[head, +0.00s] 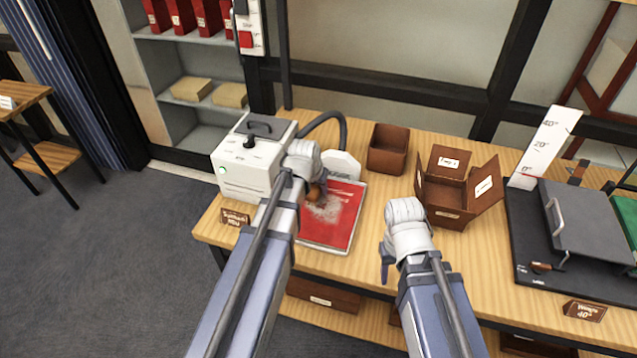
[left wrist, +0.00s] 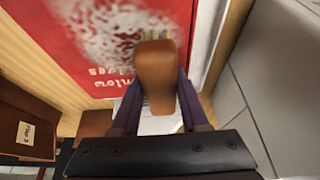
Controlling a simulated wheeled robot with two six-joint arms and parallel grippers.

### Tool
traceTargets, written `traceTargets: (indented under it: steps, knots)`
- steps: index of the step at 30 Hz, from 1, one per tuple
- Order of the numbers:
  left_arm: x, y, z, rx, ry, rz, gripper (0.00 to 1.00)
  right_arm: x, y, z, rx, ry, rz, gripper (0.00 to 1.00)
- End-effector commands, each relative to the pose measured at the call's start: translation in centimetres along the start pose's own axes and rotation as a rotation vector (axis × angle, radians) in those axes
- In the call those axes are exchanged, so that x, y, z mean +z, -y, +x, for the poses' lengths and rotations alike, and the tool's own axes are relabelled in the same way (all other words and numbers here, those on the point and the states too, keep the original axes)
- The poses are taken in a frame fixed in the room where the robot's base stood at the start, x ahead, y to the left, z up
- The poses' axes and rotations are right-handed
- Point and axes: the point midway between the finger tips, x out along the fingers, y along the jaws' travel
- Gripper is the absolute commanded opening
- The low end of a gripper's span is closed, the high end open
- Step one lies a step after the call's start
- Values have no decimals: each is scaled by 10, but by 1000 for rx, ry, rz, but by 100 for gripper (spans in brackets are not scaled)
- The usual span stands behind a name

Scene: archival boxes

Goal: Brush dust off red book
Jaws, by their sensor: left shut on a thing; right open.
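The red book (head: 338,225) lies flat on the wooden table, with a patch of whitish dust on its cover. The dusty cover of the book (left wrist: 60,35) also fills much of the left wrist view, with pale lettering on it. My left gripper (head: 312,186) is shut on a brush with a brown wooden handle (left wrist: 157,75) and holds it over the dusty patch. The bristles are mostly hidden behind the handle, so I cannot tell if they touch the cover. My right gripper (head: 387,265) is open and empty, in front of the table's middle.
A white machine (head: 246,165) with a dark hose stands left of the book, its pale nozzle (head: 341,165) behind the book. A brown box (head: 388,150) and an open box with flaps (head: 445,197) stand to the right. A dark press-like device (head: 590,225) is further right.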

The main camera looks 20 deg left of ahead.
Motion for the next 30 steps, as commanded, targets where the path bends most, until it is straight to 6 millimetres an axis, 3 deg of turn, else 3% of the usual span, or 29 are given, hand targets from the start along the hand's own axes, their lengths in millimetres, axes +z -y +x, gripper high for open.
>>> traceTargets:
  steps: [30]
  knots:
    - [47,0,-19,0,0,-1,0,0,0,2,0,0,0,50]
